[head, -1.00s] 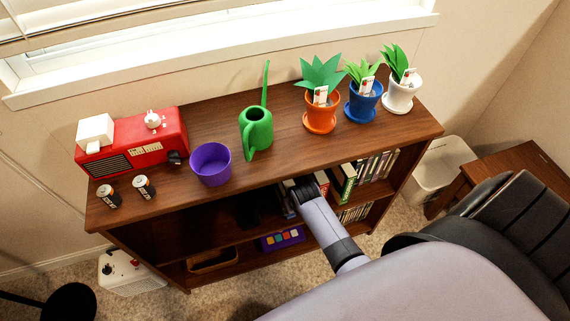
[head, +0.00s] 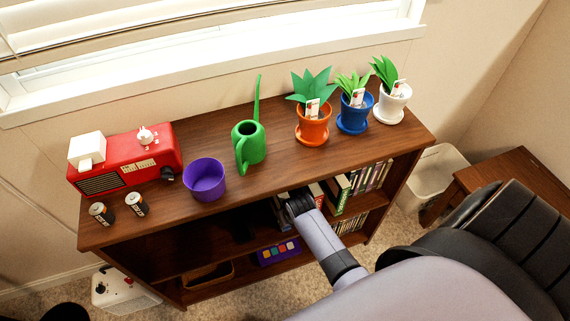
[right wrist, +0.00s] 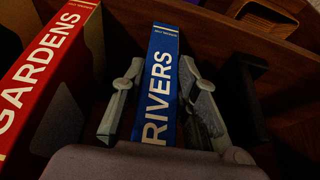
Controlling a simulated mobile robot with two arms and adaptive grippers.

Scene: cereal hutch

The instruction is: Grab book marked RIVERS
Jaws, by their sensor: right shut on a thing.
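The blue book marked RIVERS (right wrist: 160,80) stands with its spine toward me in the right wrist view. My right gripper (right wrist: 162,100) has one finger on each side of it and is shut on it. In the head view the same gripper (head: 297,203) reaches into the shelf's upper opening, and my arm mostly hides the book there. A red book marked GARDENS (right wrist: 45,65) stands to the left of RIVERS in the wrist view, apart from the fingers. My left gripper is not in view.
The brown bookshelf (head: 200,226) carries a red radio (head: 130,160), a purple pot (head: 205,180), a green watering can (head: 248,143) and three potted plants on top. More books (head: 370,178) stand to the right of my gripper. A bin (head: 432,175) stands at the right.

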